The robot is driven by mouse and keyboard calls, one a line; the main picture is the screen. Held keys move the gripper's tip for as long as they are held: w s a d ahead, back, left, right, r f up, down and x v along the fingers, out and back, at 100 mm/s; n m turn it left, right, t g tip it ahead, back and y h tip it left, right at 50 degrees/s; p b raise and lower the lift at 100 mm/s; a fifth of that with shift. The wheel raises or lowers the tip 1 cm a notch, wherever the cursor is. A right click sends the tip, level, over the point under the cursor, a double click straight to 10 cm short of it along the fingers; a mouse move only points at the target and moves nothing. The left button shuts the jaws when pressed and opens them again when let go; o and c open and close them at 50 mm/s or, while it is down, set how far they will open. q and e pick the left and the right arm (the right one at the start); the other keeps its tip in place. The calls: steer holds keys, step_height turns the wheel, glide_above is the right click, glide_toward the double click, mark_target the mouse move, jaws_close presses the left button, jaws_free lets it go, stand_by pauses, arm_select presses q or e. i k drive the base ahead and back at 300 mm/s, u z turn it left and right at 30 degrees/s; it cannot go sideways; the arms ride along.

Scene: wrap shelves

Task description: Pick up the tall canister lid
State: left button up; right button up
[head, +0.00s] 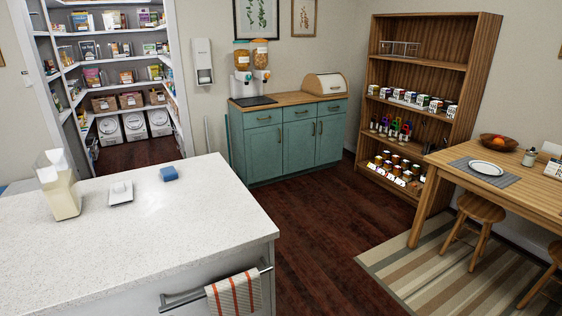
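A tall pale canister (62,190) stands near the left end of the white speckled counter (190,235). It is squarish, with clear upper walls and cream-coloured contents. A flat white square piece with a small grey raised part, which looks like the canister lid (121,194), lies on the counter just right of the canister, apart from it. Neither of my grippers shows in the head view.
The counter's front and right are clear. A striped towel (235,294) hangs from the front handle. A teal cabinet (295,142), wooden shelf (435,85) and dining table (510,187) stand beyond open floor.

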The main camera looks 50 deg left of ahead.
mark_target(115, 199)
steer(key=u, duration=2.3)
